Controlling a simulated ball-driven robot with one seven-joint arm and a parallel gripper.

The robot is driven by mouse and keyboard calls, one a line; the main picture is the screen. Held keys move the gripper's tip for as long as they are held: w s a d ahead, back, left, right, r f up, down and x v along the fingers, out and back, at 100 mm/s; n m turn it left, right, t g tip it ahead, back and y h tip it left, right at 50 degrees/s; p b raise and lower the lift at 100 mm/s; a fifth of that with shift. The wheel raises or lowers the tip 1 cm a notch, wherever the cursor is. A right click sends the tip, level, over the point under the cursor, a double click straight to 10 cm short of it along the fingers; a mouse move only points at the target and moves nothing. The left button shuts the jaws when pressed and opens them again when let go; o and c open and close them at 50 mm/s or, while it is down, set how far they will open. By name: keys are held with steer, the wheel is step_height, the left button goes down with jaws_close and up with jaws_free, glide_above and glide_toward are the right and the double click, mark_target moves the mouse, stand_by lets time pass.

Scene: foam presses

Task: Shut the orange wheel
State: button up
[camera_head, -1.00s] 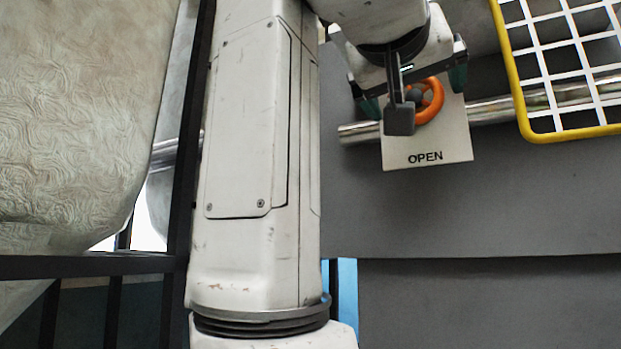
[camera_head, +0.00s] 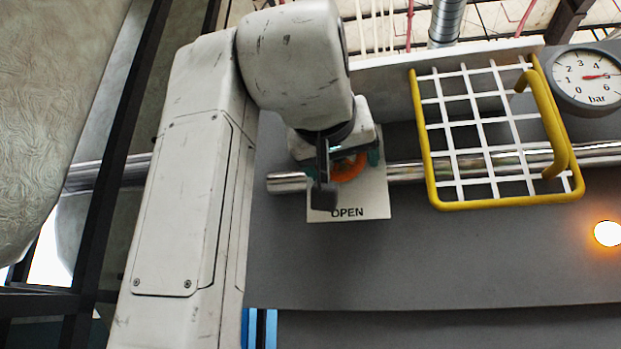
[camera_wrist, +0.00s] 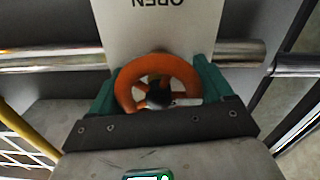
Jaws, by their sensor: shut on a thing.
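The orange wheel (camera_head: 349,167) sits in front of a white plate (camera_head: 372,201) marked OPEN, on a metal pipe. My arm hides part of the wheel in the head view. In the head view my gripper (camera_head: 345,160) covers the upper part of the plate.
A yellow-framed white grid guard (camera_head: 437,199) stands right of the plate, across the pipe (camera_head: 404,172). A round bar gauge (camera_head: 600,92) is at upper right. A lit orange lamp (camera_head: 607,233) is below it. A dark grey panel lies behind.

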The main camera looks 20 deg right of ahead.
steer(key=shift+c, duration=1.2)
steer(key=shift+m, duration=0.3)
steer(key=m, duration=0.3)
steer(key=shift+m, duration=0.4)
steer(key=m, duration=0.4)
steer(key=shift+s+d, duration=0.1)
steer(key=shift+d, duration=0.05)
steer(key=m, duration=0.5)
steer(key=shift+s+f, duration=0.1)
steer(key=shift+f, duration=0.05)
steer(key=shift+d+f+m, duration=0.1)
steer(key=shift+f+m, duration=0.05)
steer(key=shift+m, duration=1.95)
